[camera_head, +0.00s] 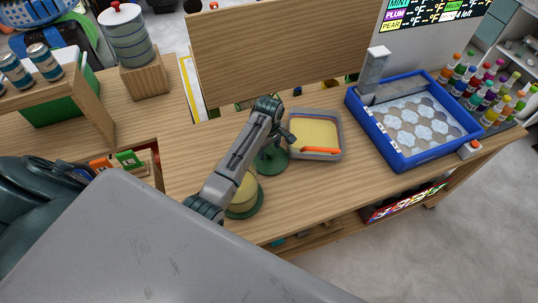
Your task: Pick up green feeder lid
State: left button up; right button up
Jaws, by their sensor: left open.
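A dark green round lid (273,160) lies on the wooden table, partly hidden behind my left arm. A short yellow feeder body (246,190) on a green base stands nearer to me, also partly covered by the arm. My left gripper (290,137) is open above the table, just up and right of the lid and beside a grey tray. No grip on the lid shows, and the fingertips are small. My right gripper is not in view.
The grey tray (339,133) holds yellow material and an orange tool (321,150). A blue bin (405,163) of pale discs stands to the right, with several colourful bottles beyond. A wooden board (280,50) rises behind.

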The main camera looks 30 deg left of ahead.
pick_arm(q)
jog(key=shift+f, duration=1.05)
jog(key=c, duration=1.1)
jog(key=shift+w, duration=0.1)
